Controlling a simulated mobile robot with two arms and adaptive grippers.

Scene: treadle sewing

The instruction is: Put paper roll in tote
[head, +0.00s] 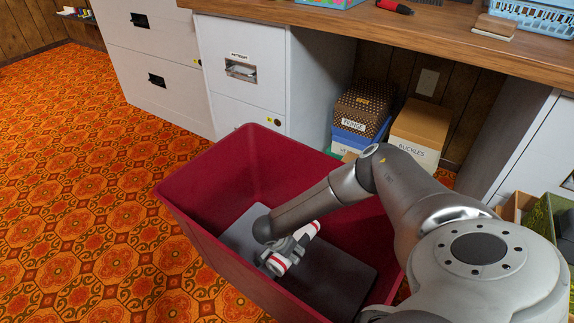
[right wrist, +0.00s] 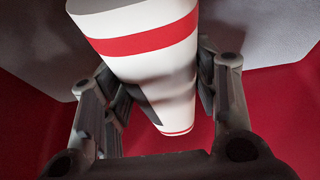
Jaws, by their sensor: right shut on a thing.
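The paper roll (head: 310,230) is white with red bands near its ends. It is down inside the dark red tote (head: 202,217), within its walls. My right gripper (head: 284,250) is shut on the roll around its middle. In the right wrist view the roll (right wrist: 140,65) lies between both fingers of the right gripper (right wrist: 160,92), with red tote wall behind it. Whether the roll touches the tote's bottom cannot be told. My left gripper is out of view.
A grey flat surface (head: 341,274) lies in the tote's bottom. Grey filing cabinets (head: 241,60) stand behind the tote. Labelled boxes (head: 420,125) sit under the wooden worktop (head: 440,32). Patterned floor (head: 80,180) is clear at left.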

